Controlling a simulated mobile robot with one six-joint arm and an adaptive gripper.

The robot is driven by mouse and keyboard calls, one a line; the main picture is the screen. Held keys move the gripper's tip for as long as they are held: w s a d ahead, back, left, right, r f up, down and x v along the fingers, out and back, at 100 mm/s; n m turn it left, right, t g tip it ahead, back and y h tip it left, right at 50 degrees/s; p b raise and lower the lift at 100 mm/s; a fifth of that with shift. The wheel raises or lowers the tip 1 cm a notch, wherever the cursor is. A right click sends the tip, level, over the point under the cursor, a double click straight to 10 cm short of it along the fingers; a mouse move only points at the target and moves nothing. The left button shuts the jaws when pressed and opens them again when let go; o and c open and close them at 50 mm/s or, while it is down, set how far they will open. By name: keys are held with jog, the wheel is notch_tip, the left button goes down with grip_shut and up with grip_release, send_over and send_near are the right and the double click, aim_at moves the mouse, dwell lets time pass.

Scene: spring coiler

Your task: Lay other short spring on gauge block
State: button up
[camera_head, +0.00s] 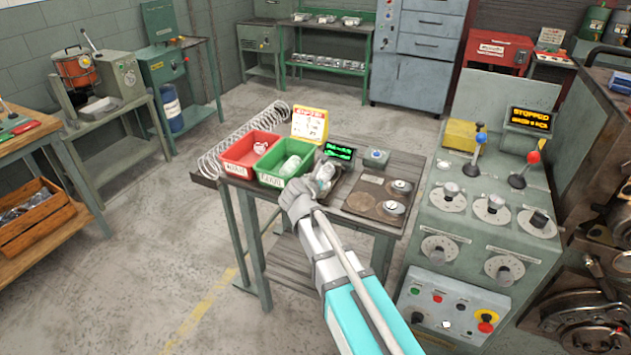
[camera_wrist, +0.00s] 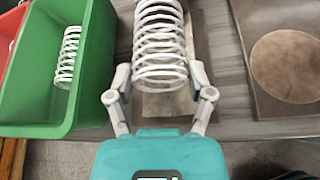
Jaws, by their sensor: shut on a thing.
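My gripper (camera_wrist: 160,80) is shut on a white coil spring (camera_wrist: 160,35), with one finger on each side of its near end. The spring points away from my wrist, above a grey-brown plate or block (camera_wrist: 168,112) that it mostly hides. I cannot tell whether the spring touches it, nor make out the gauge block for sure. In the head view my gripper (camera_head: 312,185) is over the table, just right of the green bin (camera_head: 284,146). Another white spring (camera_wrist: 68,57) lies in the green bin in the wrist view.
A red bin (camera_head: 248,146) stands left of the green one. A brown plate (camera_head: 378,194) with round metal pieces lies to the right. A small display (camera_head: 340,152) and a sign (camera_head: 309,124) stand at the back. The control console (camera_head: 480,215) is close on the right.

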jog(key=o, duration=1.1)
jog(key=shift+s, duration=0.25)
